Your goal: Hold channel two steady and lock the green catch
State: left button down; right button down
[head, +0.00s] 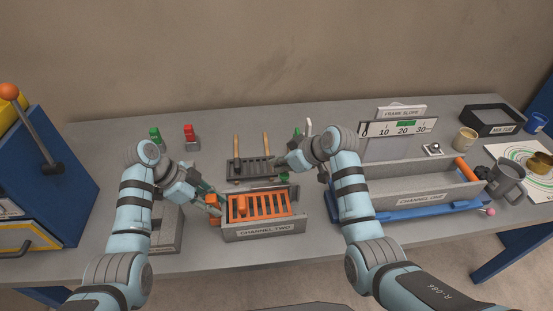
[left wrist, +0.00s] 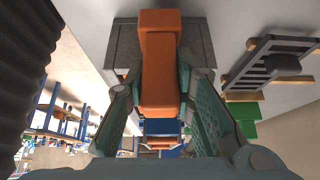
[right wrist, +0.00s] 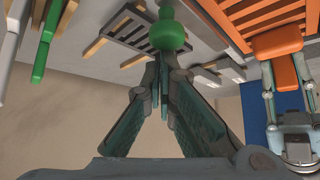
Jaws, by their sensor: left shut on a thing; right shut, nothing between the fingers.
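Channel two (head: 263,230) is a grey labelled trough with an orange slatted grate (head: 262,204) in it. An orange handle (head: 214,210) stands out at its left end. My left gripper (head: 210,200) is shut on this handle, which also lies between the fingers in the left wrist view (left wrist: 160,85). My right gripper (right wrist: 161,75) is shut and empty. A round green knob (right wrist: 168,36), apparently the green catch, is just beyond its fingertips in the right wrist view. I cannot tell whether they touch. In the head view my right arm partly hides that area behind channel two.
A dark slotted rack (head: 248,169) with wooden handles stands behind channel two. Channel one (head: 425,197) is on a blue base to the right, before a scale board (head: 398,128). Small green (head: 155,133) and red (head: 189,131) pieces stand at the back left. A blue cabinet (head: 45,170) borders the left.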

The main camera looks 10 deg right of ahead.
jog(key=shift+s+f+m+t+h, duration=0.1)
jog(key=shift+s+m+t+h, duration=0.2)
jog(key=shift+s+m+h, duration=0.25)
dwell(0.4)
jog(key=shift+s+d, duration=0.15)
jog(key=shift+s, duration=1.7)
jog(key=shift+s+a+f+m, duration=0.15)
jog(key=shift+s+a, duration=0.15)
jog(key=shift+s, duration=0.35)
jog(key=shift+s+a+f+m, duration=0.1)
jog(key=shift+s+a, duration=0.15)
jog(key=shift+s, duration=0.4)
jog(key=shift+w, duration=0.1)
jog(key=shift+w+a+r, duration=0.1)
jog(key=shift+w+a, duration=0.1)
jog(key=shift+w, duration=0.35)
jog(key=shift+w+r, duration=0.1)
jog(key=shift+a+r, duration=0.1)
